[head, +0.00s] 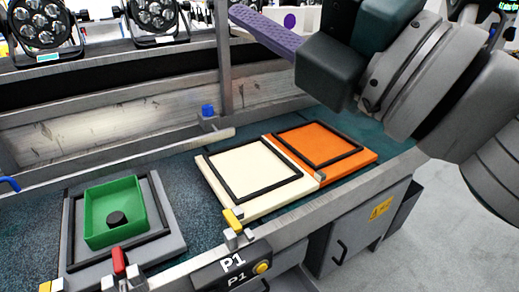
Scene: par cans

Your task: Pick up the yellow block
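A small yellow piece (232,219), which may be the yellow block, sits at the front corner of a cream square pad (225,168) with a black frame on it. I see no other loose yellow block. My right gripper (265,31) comes in from the upper right, high above the bench and apart from the yellow piece. One purple finger shows, pointing up and left; the other finger cannot be made out, so its opening is unclear. My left gripper is not in view.
An orange pad (365,157) lies right of the cream one. A green open box (98,232) holding a dark round thing stands on a grey base at left, with a red piece (119,262) before it. A metal rail and upright post (224,60) edge the bench. Stage lights stand behind.

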